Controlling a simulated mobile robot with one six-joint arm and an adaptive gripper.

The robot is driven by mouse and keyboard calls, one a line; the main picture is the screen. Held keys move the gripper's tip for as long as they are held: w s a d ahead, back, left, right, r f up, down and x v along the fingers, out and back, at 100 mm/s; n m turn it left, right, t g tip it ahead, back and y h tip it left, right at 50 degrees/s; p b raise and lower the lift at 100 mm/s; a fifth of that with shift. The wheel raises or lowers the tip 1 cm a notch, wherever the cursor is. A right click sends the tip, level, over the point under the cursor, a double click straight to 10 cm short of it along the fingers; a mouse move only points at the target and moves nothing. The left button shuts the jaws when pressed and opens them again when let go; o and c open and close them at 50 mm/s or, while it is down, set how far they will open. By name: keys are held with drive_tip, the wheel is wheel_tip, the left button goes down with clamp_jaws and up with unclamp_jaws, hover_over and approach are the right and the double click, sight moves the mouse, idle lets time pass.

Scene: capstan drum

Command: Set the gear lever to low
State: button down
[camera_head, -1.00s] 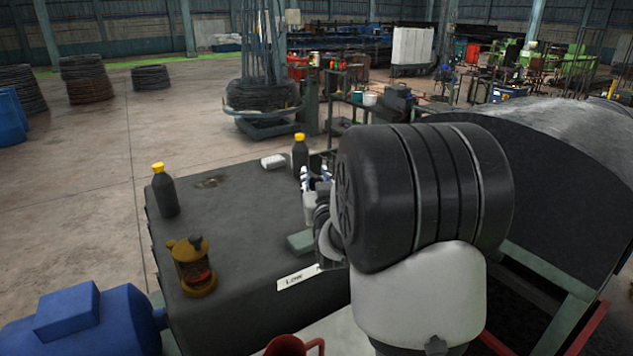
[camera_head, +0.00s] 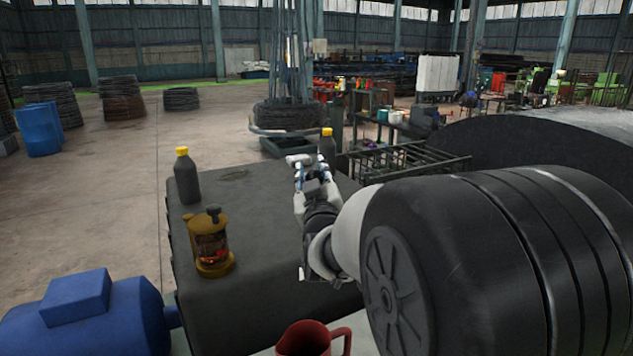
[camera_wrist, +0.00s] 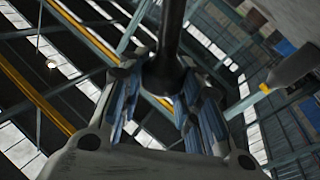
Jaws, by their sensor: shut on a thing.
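My gripper (camera_head: 303,176) is over the top of the dark housing (camera_head: 285,325) in the head view. In the wrist view my gripper (camera_wrist: 160,92) is shut on a dark round rod, the gear lever (camera_wrist: 172,35), which stands between the blue finger pads and runs out of the top of the picture. In the head view the lever is hidden by my gripper and wrist. My arm also covers the place of the "LOW" label, so the lever's position against it cannot be read.
A dark bottle with a yellow cap (camera_head: 187,178) and a brass lantern-like pot (camera_head: 212,245) stand on the housing's left side. A red jug (camera_head: 305,340) is at front, a blue motor (camera_head: 85,315) at left.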

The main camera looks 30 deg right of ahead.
drive_tip(key=shift+a+f, duration=0.15)
drive_tip(key=shift+f, duration=0.25)
drive_tip(key=c, duration=1.6)
unclamp_jaws()
drive_tip(key=shift+s, duration=0.1)
drive_tip(key=o, duration=0.4)
drive_tip(key=shift+a+r, duration=0.1)
drive_tip(key=shift+a, duration=0.1)
drive_tip(key=shift+s+r, duration=0.1)
drive_tip(key=v, duration=1.1)
drive_tip(key=shift+s+a, duration=0.2)
drive_tip(key=shift+s, duration=0.15)
